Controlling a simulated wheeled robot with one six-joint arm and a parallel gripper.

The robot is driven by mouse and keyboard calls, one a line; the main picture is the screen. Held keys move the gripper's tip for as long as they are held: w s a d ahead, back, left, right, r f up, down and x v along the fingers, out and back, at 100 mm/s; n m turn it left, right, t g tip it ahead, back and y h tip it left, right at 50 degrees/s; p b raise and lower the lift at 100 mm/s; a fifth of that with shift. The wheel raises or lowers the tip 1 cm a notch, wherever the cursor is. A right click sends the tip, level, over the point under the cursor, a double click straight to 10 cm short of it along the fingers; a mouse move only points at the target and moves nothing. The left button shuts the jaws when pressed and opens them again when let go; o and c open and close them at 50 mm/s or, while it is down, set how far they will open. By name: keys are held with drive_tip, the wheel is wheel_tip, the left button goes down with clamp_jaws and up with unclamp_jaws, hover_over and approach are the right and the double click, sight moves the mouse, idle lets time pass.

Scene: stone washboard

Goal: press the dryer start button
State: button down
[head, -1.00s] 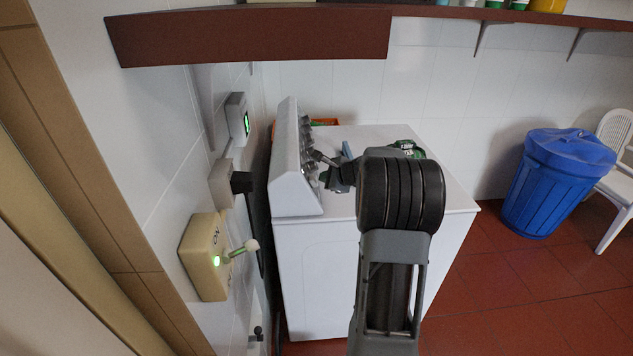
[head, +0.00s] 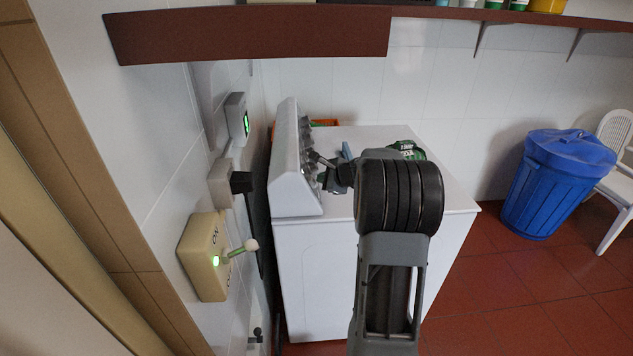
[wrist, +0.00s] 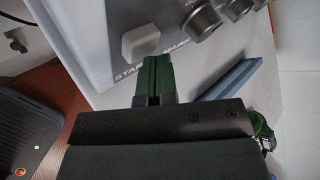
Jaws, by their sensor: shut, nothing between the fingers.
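The white dryer (head: 310,250) stands against the wall, with its sloped control panel (head: 293,165) facing my gripper. In the wrist view, the start button (wrist: 141,42) is a pale grey rounded square on the panel, with the letters "STAR" visible below it. My gripper (wrist: 154,60) is shut and empty. Its dark green fingertips point at the panel just below the button in the picture and cover part of the label. I cannot tell whether they touch the panel. In the head view, my gripper (head: 318,166) is in front of the panel, and the button is not distinguishable.
Round knobs (wrist: 202,22) sit right of the button. A blue bar-like object (wrist: 232,80) and a green item (head: 406,149) lie on the dryer top. A lever switch box (head: 205,255) is on the left wall. A shelf (head: 250,36) hangs above; a blue bin (head: 548,190) stands right.

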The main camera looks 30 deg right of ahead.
drive_tip(key=shift+w+a+f, duration=0.15)
drive_tip(key=shift+a+f, duration=0.05)
drive_tip(key=shift+a, duration=0.15)
idle(0.3)
drive_tip(key=shift+d+r, duration=0.1)
drive_tip(key=shift+d, duration=0.05)
idle(0.4)
drive_tip(key=shift+s+d+r, duration=0.2)
drive_tip(key=shift+s+d, duration=0.05)
drive_tip(key=shift+d, duration=0.2)
drive_tip(key=shift+s+d+r, duration=0.2)
drive_tip(key=shift+s+d, duration=0.05)
drive_tip(key=shift+d, duration=0.15)
drive_tip(key=d, duration=0.1)
drive_tip(key=s+d+r+p, duration=0.2)
drive_tip(key=d, duration=0.1)
idle(1.2)
